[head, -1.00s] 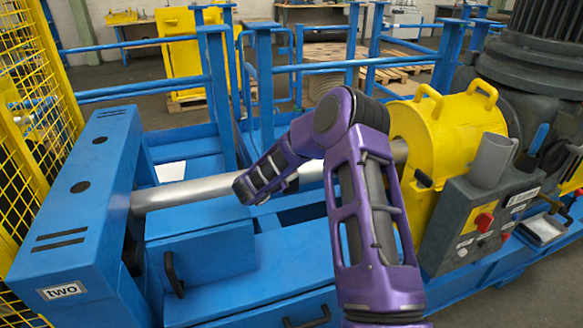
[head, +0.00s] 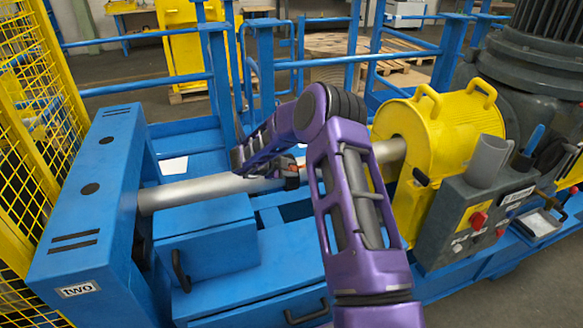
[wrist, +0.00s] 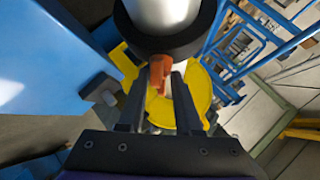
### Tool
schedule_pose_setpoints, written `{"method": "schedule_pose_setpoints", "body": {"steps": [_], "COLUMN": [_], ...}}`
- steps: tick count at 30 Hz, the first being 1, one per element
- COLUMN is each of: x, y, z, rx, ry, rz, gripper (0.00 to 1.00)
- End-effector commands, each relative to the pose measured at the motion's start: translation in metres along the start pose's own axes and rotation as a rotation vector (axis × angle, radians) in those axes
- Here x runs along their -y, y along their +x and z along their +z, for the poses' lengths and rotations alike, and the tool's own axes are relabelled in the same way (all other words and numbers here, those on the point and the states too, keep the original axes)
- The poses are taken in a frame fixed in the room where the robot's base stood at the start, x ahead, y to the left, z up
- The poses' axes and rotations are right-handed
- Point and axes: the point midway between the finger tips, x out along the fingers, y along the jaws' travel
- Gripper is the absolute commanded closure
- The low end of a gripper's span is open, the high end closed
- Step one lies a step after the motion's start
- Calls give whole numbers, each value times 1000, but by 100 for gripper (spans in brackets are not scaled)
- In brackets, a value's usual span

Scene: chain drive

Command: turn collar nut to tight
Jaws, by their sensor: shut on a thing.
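In the wrist view a black collar (wrist: 168,38) sits around the pale shaft (wrist: 165,10); I take it to be the collar nut. An orange lug (wrist: 159,72) sticks out from the collar toward me. My gripper (wrist: 162,80) is shut on this lug, one dark finger on each side. In the head view the silver shaft (head: 195,192) runs from the blue housing to the yellow guard. My purple arm reaches over it, and a small dark and orange part (head: 291,174) shows at the shaft by the arm. The arm hides most of the collar and gripper there.
A blue housing labelled "two" (head: 95,190) stands at left beside a yellow mesh fence (head: 25,150). A yellow guard (head: 440,135) and grey control box (head: 465,220) stand at right. Blue boxes (head: 210,240) lie below the shaft. Blue railings (head: 340,60) stand behind.

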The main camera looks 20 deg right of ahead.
Motion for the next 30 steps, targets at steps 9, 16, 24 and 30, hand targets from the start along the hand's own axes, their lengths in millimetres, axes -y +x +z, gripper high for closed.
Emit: {"method": "schedule_pose_setpoints", "body": {"steps": [9,16,24,30], "x": [2,1,2,2], "y": [0,0,-14,-58], "z": [0,0,0,0], "rx": [1,0,1,2], "ry": [1,0,0,-2], "rz": [-4,-2,-2,-6], "gripper": [58,50,50,50]}}
